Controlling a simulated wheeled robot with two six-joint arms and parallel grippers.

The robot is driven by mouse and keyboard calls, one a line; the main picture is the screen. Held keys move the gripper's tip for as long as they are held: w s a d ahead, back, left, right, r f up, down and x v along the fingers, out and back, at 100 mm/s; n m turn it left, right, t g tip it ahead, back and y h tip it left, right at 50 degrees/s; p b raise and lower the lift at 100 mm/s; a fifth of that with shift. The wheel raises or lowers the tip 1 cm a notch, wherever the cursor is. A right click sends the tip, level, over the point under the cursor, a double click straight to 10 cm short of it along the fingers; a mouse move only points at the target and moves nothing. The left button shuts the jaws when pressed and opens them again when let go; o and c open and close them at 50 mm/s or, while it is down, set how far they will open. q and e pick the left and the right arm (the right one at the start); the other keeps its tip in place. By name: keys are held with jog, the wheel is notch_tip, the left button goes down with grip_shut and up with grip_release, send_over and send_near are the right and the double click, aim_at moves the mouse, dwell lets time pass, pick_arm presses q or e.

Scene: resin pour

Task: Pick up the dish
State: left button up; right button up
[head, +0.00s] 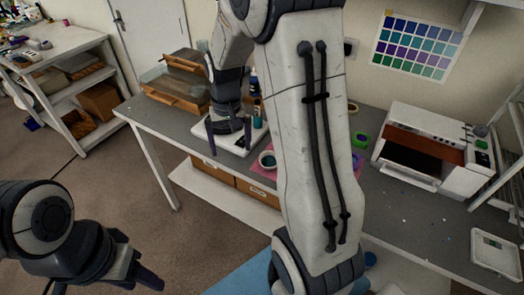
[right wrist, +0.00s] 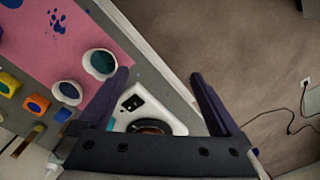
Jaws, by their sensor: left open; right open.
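A white dish with teal contents (head: 267,160) sits at the edge of the pink mat (head: 262,172). The right wrist view shows two white-rimmed round vessels on the mat: a larger one with teal contents (right wrist: 100,63) and a smaller one with blue contents (right wrist: 68,92). My right gripper (head: 230,143) is open, fingers down, above the white scale (head: 238,148). In the right wrist view, the teal vessel is just left of the left finger of this gripper (right wrist: 159,76). A dark round item on the scale is partly hidden. My left gripper (head: 143,270) is open, low over the floor, away from the table.
The grey table (head: 165,122) carries wooden trays (head: 178,88) at its left end and a white machine (head: 437,148) on the right. My right arm hides the table's middle. Small coloured pots (right wrist: 38,103) line the mat. A shelf unit (head: 68,75) stands far left.

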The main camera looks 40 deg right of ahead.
jog(key=d+f+m, duration=0.4)
jog(key=d, duration=1)
jog(key=p, duration=0.2)
send_over(267, 158)
jog(key=s, duration=0.2)
notch_tip(267, 158, down, 4)
jog(key=shift+f, duration=0.1)
jog(key=f, duration=0.1)
jog(key=f+p, duration=0.1)
jog(key=f, duration=0.2)
jog(key=shift+s+a+f+p, duration=0.25)
jog(key=shift+a+f+p, duration=0.05)
jog(key=shift+a+f, duration=0.05)
jog(key=shift+f, duration=0.55)
jog(key=c, duration=1)
jog(key=shift+c, duration=0.2)
jog(key=shift+r, duration=0.15)
